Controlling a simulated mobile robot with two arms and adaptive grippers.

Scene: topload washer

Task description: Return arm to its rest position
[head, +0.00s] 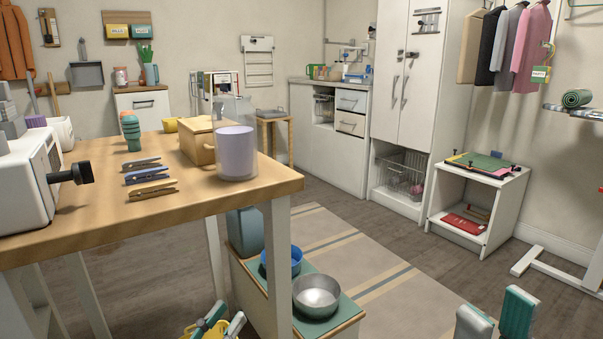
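My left gripper (222,318) shows at the bottom edge of the head view, below the wooden table. Its teal and grey fingertips are close to each other, and the rest of it is cut off. Something yellow (196,327) shows right by these fingers; I cannot tell whether they touch it. My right gripper (497,318) is at the bottom right, over the floor. Its two fingers stand apart with a gap and nothing between them. Both arms are mostly out of the frame. No topload washer is clearly recognisable.
The wooden table (225,200) at left holds a lilac cup (236,153), several clothespins (148,178) and a white appliance (25,180). Under it, a low shelf carries a metal bowl (316,296) and a blue bowl (281,263). A white stand (478,205) is at right. The striped rug (340,255) is clear.

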